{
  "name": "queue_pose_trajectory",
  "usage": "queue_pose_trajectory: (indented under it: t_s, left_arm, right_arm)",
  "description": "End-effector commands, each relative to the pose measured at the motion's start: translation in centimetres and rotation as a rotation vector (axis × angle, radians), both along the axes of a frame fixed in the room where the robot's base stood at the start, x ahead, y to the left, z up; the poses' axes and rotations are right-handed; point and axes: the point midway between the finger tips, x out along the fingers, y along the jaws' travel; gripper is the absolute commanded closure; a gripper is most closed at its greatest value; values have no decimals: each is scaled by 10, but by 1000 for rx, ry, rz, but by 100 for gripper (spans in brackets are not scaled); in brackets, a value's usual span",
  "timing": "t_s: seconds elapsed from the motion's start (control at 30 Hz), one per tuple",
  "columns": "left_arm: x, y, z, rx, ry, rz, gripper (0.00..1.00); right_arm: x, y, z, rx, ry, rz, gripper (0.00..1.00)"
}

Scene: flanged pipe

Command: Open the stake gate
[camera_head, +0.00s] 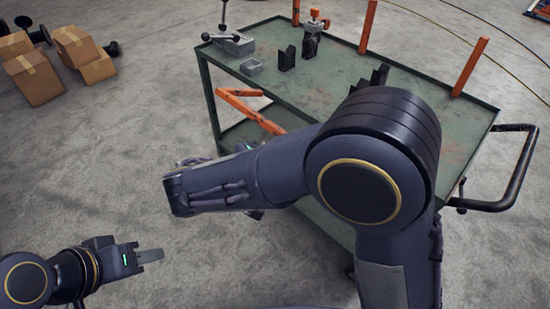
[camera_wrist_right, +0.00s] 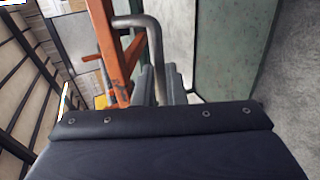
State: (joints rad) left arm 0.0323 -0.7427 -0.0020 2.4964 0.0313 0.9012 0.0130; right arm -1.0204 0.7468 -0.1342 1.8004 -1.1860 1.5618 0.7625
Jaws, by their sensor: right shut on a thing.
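The stake gate is an orange bar frame (camera_head: 250,108) at the near left side of the green cart, partly hidden by my right arm in the head view. In the right wrist view its orange bars (camera_wrist_right: 118,60) stand just left of the gripper. A bent grey rod (camera_wrist_right: 155,45) rises between the grey fingers of my right gripper (camera_wrist_right: 162,85), which is shut on it. The rod's lower end is hidden. My right arm hides this grip in the head view. My left gripper (camera_head: 150,256) is apart from the cart at the lower left, seen edge-on, with nothing visible in it.
The green cart (camera_head: 330,90) carries a lever clamp (camera_head: 230,42), a small grey box (camera_head: 252,66) and black brackets (camera_head: 287,58). Orange posts (camera_head: 470,67) stand at its edges. A black handle (camera_head: 515,175) sticks out right. Cardboard boxes (camera_head: 35,78) lie far left. Floor between is clear.

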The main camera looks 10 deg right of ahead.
Motion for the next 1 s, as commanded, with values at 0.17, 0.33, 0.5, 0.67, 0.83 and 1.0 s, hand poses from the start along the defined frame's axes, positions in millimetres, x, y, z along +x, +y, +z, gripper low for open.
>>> queue_pose_trajectory:
  t_s: [0.17, 0.33, 0.5, 0.67, 0.83, 1.0]
  left_arm:
    - [0, 0, -5, 0, 0, 0, 64]
    - [0, 0, -5, 0, 0, 0, 64]
    - [0, 0, -4, 0, 0, 0, 64]
    - [0, 0, -4, 0, 0, 0, 64]
    - [0, 0, -4, 0, 0, 0, 64]
    - [0, 0, -4, 0, 0, 0, 64]
  right_arm:
    - [-1, 1, -5, 1, 1, -1, 100]
    - [-1, 1, -6, 1, 2, -1, 100]
    - [-1, 1, -6, 1, 2, -1, 100]
    - [-1, 1, -5, 1, 2, -1, 76]
    - [-1, 1, -5, 1, 2, -1, 67]
    - [-2, 2, -4, 1, 1, 0, 67]
